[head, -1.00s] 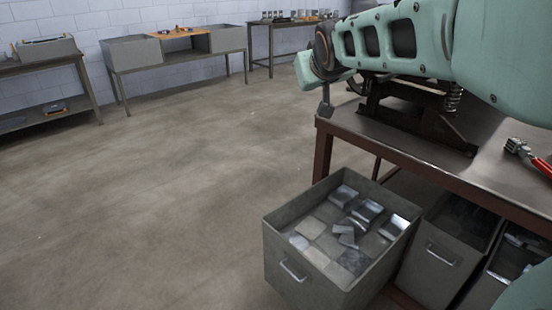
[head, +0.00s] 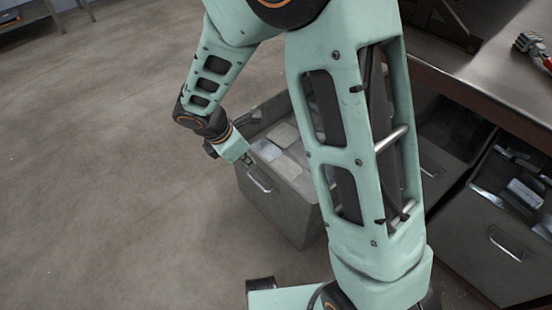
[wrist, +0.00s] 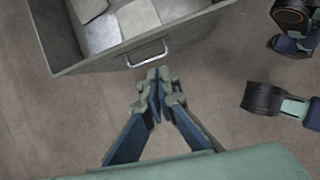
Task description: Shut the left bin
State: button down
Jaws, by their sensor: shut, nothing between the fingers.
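The left bin (head: 283,207) is a grey metal box, pulled out from beneath the workbench, with pale blocks inside. It also shows at the top of the wrist view (wrist: 204,30). Its front handle (head: 259,184) is a silver bar, seen in the wrist view too (wrist: 147,54). My gripper (head: 246,159) is shut and empty by the bin's front side. In the wrist view its fingertips (wrist: 157,77) point at the front, just below the handle in the picture. I cannot tell whether they touch it. My arm hides the bin's right and back parts in the head view.
The workbench (head: 490,75) stands at the right, with a red-handled tool (head: 530,43) on top. Other grey bins (head: 490,240) with metal pieces sit beneath it, right of my arm. The floor (head: 110,170) to the left is clear.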

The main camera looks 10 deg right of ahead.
notch_tip(320, 180, down, 2)
jog(key=s+n, duration=0.1)
jog(key=b, duration=0.5)
send_near(272, 171)
jog(key=shift+s+d+f, duration=0.2)
jog(key=shift+d+f, duration=0.25)
jog(key=shift+f, duration=0.3)
jog(key=shift+s+d+f, duration=0.15)
jog(key=shift+d+f, duration=0.25)
jog(key=shift+f, duration=0.35)
jog(key=shift+s+d+f, duration=0.2)
jog(key=shift+d+f, duration=0.25)
jog(key=shift+f, duration=0.35)
